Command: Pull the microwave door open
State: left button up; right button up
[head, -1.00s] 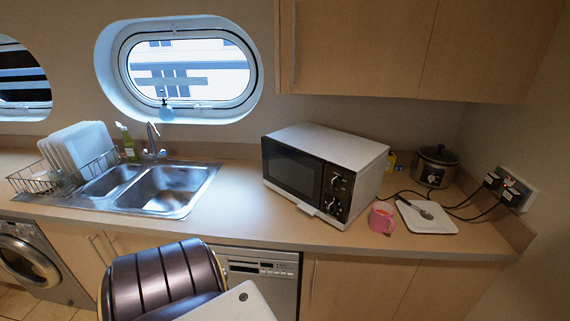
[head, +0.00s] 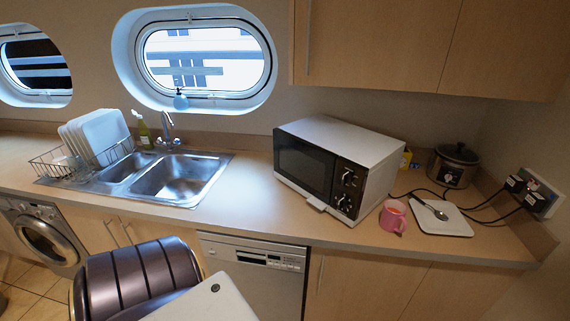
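The microwave (head: 337,165) stands on the counter to the right of the sink, turned at an angle. It has a white case, a dark door (head: 303,164) on the left of its front, and a dark control panel with round knobs (head: 347,186) on the right. The door looks shut. A light tab (head: 325,207) sticks out at the front's lower edge, below the panel. Neither of my grippers shows in the head view, so I cannot see whether they are open or shut.
A pink mug (head: 393,217), a white plate (head: 440,216) with a spoon, and a slow cooker (head: 452,165) stand right of the microwave. Black cables run to wall sockets. Wooden cabinets (head: 400,45) hang above. Bare counter (head: 242,200) lies between the sink (head: 178,178) and microwave.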

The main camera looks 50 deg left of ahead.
aim_at(308, 169)
jog(key=i+u, duration=0.1)
jog(key=u, duration=0.35)
jog(key=i+l+u, duration=0.1)
jog(key=u, duration=0.3)
jog(key=l+u, duration=0.1)
jog(key=u, duration=0.35)
jog(key=i+l+u, duration=0.15)
jog(key=u, duration=0.3)
